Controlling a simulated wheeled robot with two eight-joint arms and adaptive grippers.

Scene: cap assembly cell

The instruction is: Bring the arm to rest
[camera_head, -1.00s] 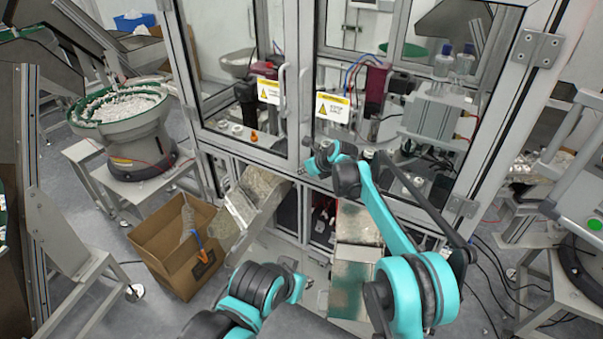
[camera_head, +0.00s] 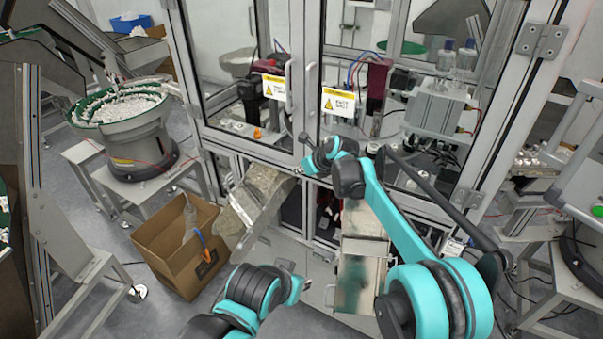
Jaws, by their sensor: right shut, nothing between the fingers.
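My right arm comes in from the lower right, bent at a large teal elbow. Its forearm reaches up and left to a dark wrist. My right gripper (camera_head: 298,170) is small in the picture, at the end of this arm in front of the machine's lower door frame. It is shut and holds nothing that I can see. My left arm shows at the bottom centre with a dark ringed joint and a teal end piece. The end of my left arm (camera_head: 304,285) is low over the floor; its fingers cannot be made out.
The glazed machine cabinet (camera_head: 308,90) stands close ahead. An open cardboard box (camera_head: 168,262) is on the floor at left, beside a metal chute (camera_head: 262,190). A second chute (camera_head: 362,245) lies behind my right forearm. A bowl feeder (camera_head: 137,140) stands farther left.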

